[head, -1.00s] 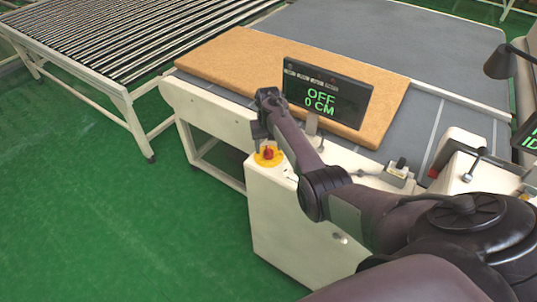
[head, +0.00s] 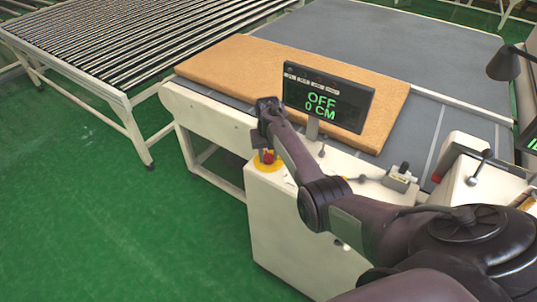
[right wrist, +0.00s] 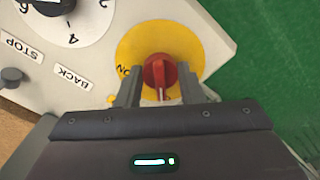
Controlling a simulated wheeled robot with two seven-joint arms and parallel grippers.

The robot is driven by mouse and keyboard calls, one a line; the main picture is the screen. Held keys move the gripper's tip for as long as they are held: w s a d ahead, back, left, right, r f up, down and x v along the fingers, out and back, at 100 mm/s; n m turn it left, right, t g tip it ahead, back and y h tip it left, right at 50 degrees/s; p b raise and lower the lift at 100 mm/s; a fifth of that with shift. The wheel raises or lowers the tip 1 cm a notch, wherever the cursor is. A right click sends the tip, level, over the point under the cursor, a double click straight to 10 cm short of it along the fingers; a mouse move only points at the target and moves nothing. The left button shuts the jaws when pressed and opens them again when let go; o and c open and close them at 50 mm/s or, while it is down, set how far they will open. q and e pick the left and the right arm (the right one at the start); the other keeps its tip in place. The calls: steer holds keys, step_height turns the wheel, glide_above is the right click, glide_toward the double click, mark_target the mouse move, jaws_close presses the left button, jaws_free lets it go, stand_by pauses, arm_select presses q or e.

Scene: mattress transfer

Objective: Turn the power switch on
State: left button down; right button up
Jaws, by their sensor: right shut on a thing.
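The power switch is a red rotary knob (right wrist: 158,72) on a round yellow plate (right wrist: 190,45), with an "ON" label partly visible at its edge. In the head view the red knob (head: 269,158) sits on top of the white control cabinet, partly covered by my right gripper (head: 262,150). In the right wrist view, the fingers of my right gripper (right wrist: 162,92) are on either side of the knob and shut on it. The display (head: 327,90) reads OFF and 0 CM in green. My left gripper is not in view.
The white cabinet (head: 290,225) also carries a numbered dial (right wrist: 65,20) and STOP and BACK labels. A tan mattress (head: 235,65) lies on the grey table behind the display. A roller conveyor (head: 110,40) stands at the left. Green floor is clear at the front left.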

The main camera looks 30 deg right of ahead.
steer(key=m+p, duration=0.1)
steer(key=m, duration=0.7)
steer(key=shift+m+p, duration=0.3)
steer(key=m, duration=0.4)
steer(key=shift+m, duration=0.3)
steer(key=m+b, duration=0.1)
steer(key=m, duration=0.3)
steer(key=shift+m, duration=0.3)
steer(key=o, duration=1)
